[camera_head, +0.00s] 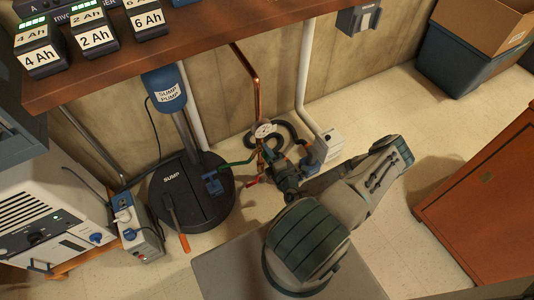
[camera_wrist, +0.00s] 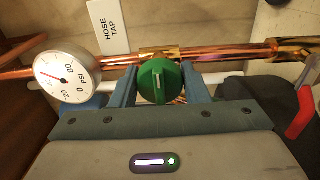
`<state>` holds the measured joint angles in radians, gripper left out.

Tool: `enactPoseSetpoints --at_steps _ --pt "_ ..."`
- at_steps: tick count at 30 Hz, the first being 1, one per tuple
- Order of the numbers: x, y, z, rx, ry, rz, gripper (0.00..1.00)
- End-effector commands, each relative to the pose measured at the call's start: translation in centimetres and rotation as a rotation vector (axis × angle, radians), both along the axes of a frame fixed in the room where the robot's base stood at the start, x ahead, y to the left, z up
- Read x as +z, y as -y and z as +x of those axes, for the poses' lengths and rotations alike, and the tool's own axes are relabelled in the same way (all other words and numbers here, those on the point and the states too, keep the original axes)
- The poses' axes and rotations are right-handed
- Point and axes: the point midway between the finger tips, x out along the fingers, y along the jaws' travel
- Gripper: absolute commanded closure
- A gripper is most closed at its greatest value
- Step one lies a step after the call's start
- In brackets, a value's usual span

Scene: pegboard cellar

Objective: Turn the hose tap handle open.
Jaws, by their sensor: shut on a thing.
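The hose tap handle (camera_wrist: 158,84) is a round green knob with a pale mark that runs roughly up and down in the wrist view. It sits at a brass fitting on a horizontal copper pipe (camera_wrist: 225,53). A white label reading "HOSE TAP" (camera_wrist: 108,27) is above it to the left. My gripper (camera_wrist: 159,78) is shut on the handle, with one blue-grey finger on each side. In the head view my gripper (camera_head: 272,168) is low by the wall pipes, and the handle cannot be made out there.
A round pressure gauge (camera_wrist: 66,75) is close left of my gripper. A red lever (camera_wrist: 303,112) is at the right. The black sump lid (camera_head: 190,195) is left of my arm. A wooden bench (camera_head: 200,45) overhangs, and a brown cabinet (camera_head: 485,200) stands right.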

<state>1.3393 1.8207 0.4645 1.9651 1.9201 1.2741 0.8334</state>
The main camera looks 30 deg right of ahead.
Motion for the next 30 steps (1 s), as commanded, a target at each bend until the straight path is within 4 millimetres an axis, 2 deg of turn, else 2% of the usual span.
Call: enactPoseSetpoints --at_steps 13,14,16,25,30 --pt "-0.08 -0.18 -0.06 0.004 -0.002 0.014 0.81" --pt "-0.08 -0.18 -0.06 0.004 -0.002 0.014 0.56" --pt "-0.07 -0.16 -0.06 0.003 -0.002 0.013 0.37" --pt "-0.01 0.0 -0.07 0.0 -0.001 0.011 0.37" --pt "0.03 -0.02 -0.71 0.001 -0.003 0.011 0.37"
